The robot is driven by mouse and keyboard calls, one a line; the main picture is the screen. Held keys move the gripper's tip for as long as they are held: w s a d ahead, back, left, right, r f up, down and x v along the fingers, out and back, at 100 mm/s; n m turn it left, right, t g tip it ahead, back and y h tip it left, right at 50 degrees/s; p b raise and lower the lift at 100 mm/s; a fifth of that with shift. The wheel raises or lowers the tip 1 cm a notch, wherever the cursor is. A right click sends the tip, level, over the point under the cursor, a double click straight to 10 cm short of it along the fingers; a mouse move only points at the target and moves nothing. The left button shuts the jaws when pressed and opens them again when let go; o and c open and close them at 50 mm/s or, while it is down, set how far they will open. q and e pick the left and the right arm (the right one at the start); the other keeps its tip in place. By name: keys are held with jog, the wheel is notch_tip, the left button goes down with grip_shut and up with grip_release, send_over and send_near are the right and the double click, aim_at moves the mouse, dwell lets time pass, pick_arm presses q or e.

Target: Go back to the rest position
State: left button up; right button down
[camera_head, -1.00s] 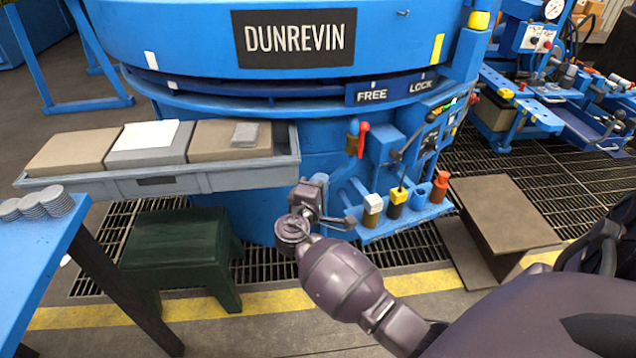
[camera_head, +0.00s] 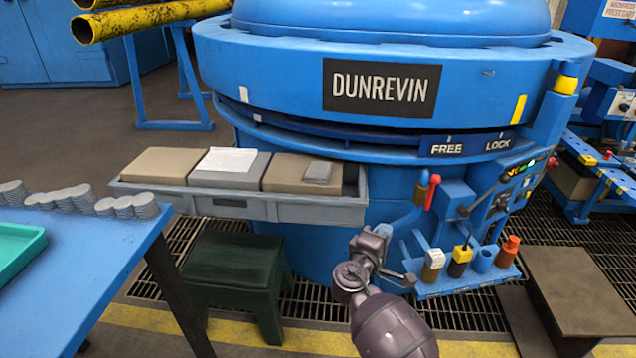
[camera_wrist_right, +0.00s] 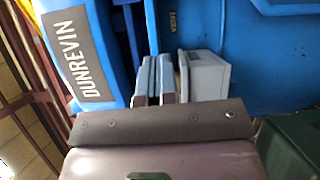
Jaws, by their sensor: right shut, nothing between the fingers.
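My right gripper (camera_head: 408,280) is at the end of my dark purple arm, in front of the blue furnace (camera_head: 310,265), left of the small blue shelf with coloured holders. It is shut and empty. In the right wrist view its two grey-blue fingers (camera_wrist_right: 155,82) lie close together, with the furnace and the end of the grey tray beyond them. My left gripper is in neither view.
The grey tray (camera_head: 290,208) holds several blocks at the furnace's left. A dark green stool (camera_head: 235,262) stands below it. A blue table (camera_head: 105,250) with grey disc stacks is at left. A brown step (camera_head: 585,290) stands at right. Levers (camera_head: 485,200) stick out near the gripper.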

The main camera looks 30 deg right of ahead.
jog(key=s+a+f+m+g+y, duration=0.15)
jog(key=s+f, duration=0.25)
jog(key=s, duration=0.5)
jog(key=s+d+f+m+g+y, duration=0.1)
jog(key=s+f+g+y, duration=0.15)
jog(key=s+f, duration=0.4)
jog(key=s+a+f+m+g+y, duration=0.1)
jog(key=s+f+g+y, duration=0.1)
jog(key=s, duration=0.9)
jog(key=s+a+r+m+g+y, duration=0.15)
jog(key=s+a+y, duration=0.35)
jog(key=s, duration=0.7)
jog(key=s+a+r+m+g+y, duration=0.1)
jog(key=s+a+r+g+y, duration=0.25)
jog(key=s+a, duration=0.65)
jog(key=w+d+f+n+t+y, duration=0.2)
jog(key=w+f+t, duration=0.1)
jog(key=w+t, duration=0.9)
pick_arm(q)
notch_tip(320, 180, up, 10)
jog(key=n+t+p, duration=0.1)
jog(key=p, duration=1.1)
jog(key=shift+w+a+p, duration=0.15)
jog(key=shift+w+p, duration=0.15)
pick_arm(e)
notch_tip(320, 180, up, 10)
jog(key=w+m+t, duration=0.1)
jog(key=shift+d, duration=0.25)
